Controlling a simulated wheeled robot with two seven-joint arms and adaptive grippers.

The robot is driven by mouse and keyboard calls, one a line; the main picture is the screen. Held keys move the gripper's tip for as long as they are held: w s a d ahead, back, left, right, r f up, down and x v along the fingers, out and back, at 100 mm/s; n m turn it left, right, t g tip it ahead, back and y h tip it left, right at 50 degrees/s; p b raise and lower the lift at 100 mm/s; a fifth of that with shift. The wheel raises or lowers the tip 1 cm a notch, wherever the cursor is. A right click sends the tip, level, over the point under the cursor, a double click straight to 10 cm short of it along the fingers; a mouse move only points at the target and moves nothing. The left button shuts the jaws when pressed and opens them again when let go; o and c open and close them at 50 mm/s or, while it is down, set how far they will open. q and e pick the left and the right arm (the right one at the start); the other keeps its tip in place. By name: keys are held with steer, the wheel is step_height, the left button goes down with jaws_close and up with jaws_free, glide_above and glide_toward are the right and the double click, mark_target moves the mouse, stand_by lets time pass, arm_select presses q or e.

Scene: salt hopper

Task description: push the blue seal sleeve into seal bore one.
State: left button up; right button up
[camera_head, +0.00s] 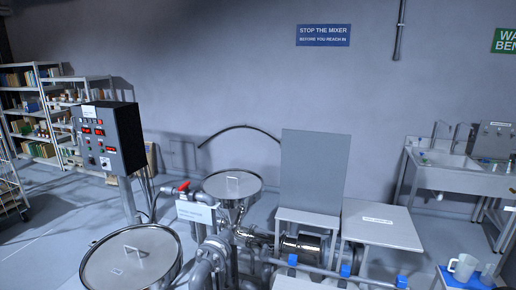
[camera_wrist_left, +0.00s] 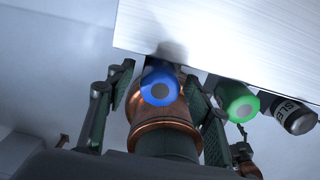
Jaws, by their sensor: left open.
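In the left wrist view a blue round piece (camera_wrist_left: 159,87) with a grey centre, apparently the blue seal sleeve, shows between the two fingers of my left gripper (camera_wrist_left: 158,80). The gripper is open, with one finger on each side of it. I cannot tell whether either finger touches it. A copper-coloured cylinder (camera_wrist_left: 163,122) on a dark green base shows just below the blue piece, also between the fingers. Seal bore one cannot be made out in either view. Neither gripper shows in the head view.
A green round piece (camera_wrist_left: 236,103) and a dark cylinder with a pale label (camera_wrist_left: 294,116) are right of the gripper, beside a pale flat panel (camera_wrist_left: 230,38). The head view shows lidded vessels (camera_head: 133,258), a control box (camera_head: 108,138), a small table (camera_head: 382,225) and a sink (camera_head: 450,172).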

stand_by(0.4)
arm_select(q)
jaws_close()
stand_by(0.4)
steer(key=shift+r+p, duration=2.65)
steer(key=shift+r, duration=0.4)
